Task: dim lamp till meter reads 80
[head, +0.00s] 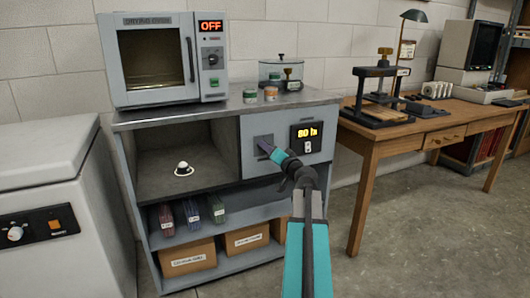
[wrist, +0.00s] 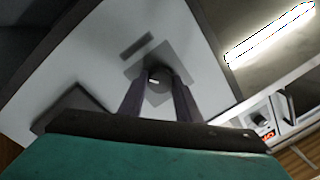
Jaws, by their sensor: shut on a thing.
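The meter (head: 307,132) on the front of the grey cabinet shows "80 lx" in orange figures. To its left is a dark square control plate (head: 259,140). My gripper (head: 268,149) reaches this plate with its fingers closed at its front. In the wrist view my gripper (wrist: 158,88) is shut on a small round knob (wrist: 158,76) at the plate's middle. The fingers hide part of the knob. A small white dome on a disc (head: 183,168) sits in the cabinet's open compartment. The lamp's bulb itself is not in view.
An oven (head: 150,58) with an "OFF" display stands on the cabinet top (head: 222,107), beside small jars (head: 270,93). A white chest (head: 45,170) is at left.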

